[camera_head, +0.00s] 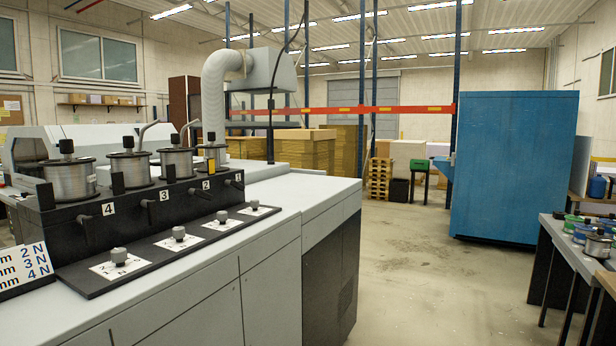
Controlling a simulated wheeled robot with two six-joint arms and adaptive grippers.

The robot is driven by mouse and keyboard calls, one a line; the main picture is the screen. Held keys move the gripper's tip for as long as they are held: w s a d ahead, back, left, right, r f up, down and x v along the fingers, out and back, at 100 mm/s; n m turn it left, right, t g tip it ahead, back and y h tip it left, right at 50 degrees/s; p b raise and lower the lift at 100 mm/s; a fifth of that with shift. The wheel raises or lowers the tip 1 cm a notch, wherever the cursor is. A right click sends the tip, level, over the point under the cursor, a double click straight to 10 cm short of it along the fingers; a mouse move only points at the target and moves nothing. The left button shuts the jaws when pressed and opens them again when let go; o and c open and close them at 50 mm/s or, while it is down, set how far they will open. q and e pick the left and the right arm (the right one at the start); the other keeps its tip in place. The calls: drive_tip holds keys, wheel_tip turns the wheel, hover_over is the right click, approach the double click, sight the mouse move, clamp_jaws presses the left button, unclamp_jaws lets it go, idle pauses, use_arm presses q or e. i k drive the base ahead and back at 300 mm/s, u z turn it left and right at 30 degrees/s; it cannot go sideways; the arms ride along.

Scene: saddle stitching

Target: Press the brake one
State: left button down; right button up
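A saddle stitching machine (275,250) stands at the left, with a black wire-spool bank (130,215) on top. The bank carries number labels 4, 3, 2 and 1 from near to far. Label 1 (238,178) is at the far right end, with a small black lever (231,183) beside it. A metal spool (212,155) sits above this end, partly hidden. On the black strip in front, the farthest knob (254,204) sits on a white dial plate. I cannot tell which part is the brake or whether it is pressed. Neither gripper is in view.
Other spools (130,166) and knobs (119,256) line the machine top. Open concrete floor (410,270) lies right of it. A blue cabinet (512,165) stands at the back right, and a table (570,243) with coloured spools is at the right edge.

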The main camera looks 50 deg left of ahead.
sight(234, 184)
drive_tip(key=u, duration=0.1)
drive_tip(key=i, duration=1.1)
drive_tip(key=u, duration=1.15)
drive_tip(key=i, duration=0.7)
drive_tip(key=u, duration=0.65)
